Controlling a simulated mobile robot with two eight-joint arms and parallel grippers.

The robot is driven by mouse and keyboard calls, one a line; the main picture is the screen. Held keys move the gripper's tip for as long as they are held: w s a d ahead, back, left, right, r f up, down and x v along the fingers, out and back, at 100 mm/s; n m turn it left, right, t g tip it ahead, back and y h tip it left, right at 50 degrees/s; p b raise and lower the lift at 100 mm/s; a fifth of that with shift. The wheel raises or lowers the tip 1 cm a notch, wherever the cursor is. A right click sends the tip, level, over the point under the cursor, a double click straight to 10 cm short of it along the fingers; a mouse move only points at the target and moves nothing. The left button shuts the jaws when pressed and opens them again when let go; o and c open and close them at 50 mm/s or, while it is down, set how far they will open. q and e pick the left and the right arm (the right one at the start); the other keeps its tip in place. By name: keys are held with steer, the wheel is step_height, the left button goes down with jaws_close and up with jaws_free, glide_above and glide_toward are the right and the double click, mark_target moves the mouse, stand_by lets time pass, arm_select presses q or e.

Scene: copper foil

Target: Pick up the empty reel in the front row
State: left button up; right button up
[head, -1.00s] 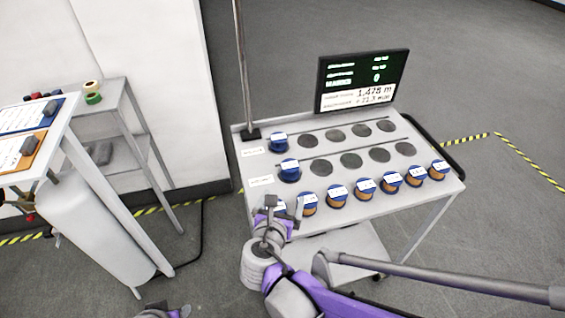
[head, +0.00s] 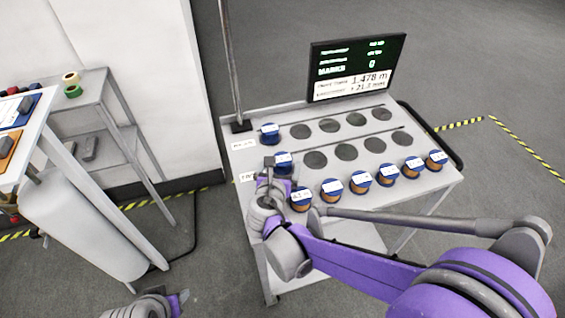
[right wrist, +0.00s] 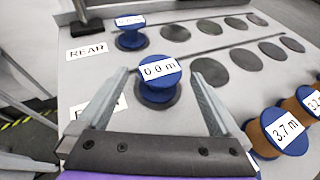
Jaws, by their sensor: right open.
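The front-row empty reel (right wrist: 158,92) is blue with a white "0.0 m" label and stands on a dark round spot of the trolley top (right wrist: 215,100). In the head view this reel (head: 284,158) is partly hidden by my right gripper (head: 273,168). My right gripper (right wrist: 160,78) is open, with one finger on each side of the reel in the wrist view; I cannot tell whether they touch it. Another blue reel (right wrist: 130,36) stands in the row marked REAR. My left gripper (head: 176,301) is low at the left, away from the trolley; its jaws are unclear.
Several copper-wound reels (head: 360,183) line the trolley's near edge, one labelled 3.7 m (right wrist: 278,132). A display (head: 356,68) and a pole (head: 230,60) stand at the back. Empty dark spots (head: 346,152) fill the rest of both rows. A white bench (head: 75,190) is at left.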

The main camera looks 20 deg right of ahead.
mark_target(282, 162)
steer(key=shift+x, duration=1.5)
steer(key=c, duration=1.4)
steer(key=shift+o, duration=0.2)
steer(key=shift+r, duration=0.1)
